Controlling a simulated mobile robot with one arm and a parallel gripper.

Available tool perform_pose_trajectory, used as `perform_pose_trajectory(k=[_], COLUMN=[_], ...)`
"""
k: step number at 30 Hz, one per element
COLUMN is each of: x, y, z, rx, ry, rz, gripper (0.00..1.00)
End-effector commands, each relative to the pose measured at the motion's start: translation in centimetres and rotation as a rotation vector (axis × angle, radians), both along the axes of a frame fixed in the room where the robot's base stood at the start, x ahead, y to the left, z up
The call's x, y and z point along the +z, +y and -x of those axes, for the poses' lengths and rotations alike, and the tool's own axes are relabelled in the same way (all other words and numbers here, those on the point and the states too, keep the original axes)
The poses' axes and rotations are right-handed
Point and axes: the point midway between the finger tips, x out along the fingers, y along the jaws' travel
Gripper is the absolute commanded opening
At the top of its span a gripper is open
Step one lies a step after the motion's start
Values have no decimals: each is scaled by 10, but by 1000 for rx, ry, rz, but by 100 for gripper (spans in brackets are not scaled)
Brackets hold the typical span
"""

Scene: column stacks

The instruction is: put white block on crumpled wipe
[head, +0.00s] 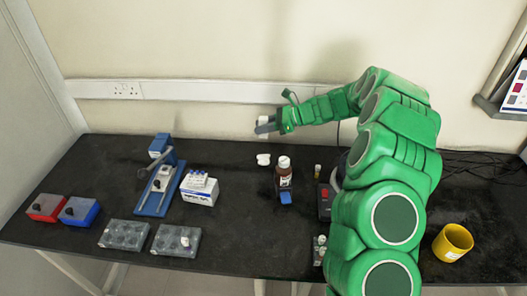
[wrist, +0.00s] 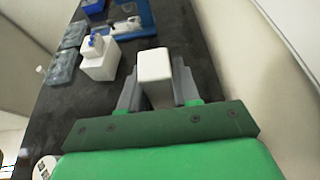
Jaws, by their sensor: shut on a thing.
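My gripper (head: 265,127) is above the back of the black bench in the head view, with its arm reaching in from the right. It is shut on a white block (wrist: 154,66), which sits between the two grey fingers in the wrist view. The block also shows at the gripper's tip in the head view (head: 263,120). A small white lump, apparently the crumpled wipe (head: 263,159), lies on the bench below the gripper, apart from the block. I cannot make out the wipe in the wrist view.
A brown bottle (head: 284,175) with a white cap stands just right of the wipe, with a blue item (head: 285,198) in front. A white box (head: 200,190) and a blue stand (head: 160,188) are to the left. A yellow cup (head: 453,243) is far right. The wall is close behind.

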Motion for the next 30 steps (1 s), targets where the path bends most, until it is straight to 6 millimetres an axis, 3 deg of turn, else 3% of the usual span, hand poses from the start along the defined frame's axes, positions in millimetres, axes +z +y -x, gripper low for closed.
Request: perform_pose_trajectory(k=[9, 23, 30], x=[-48, -90, -92], y=[0, -1, 0], z=[0, 0, 0], rx=[0, -1, -1], ry=[2, 4, 2], rz=[0, 0, 0], gripper=[3, 3, 3])
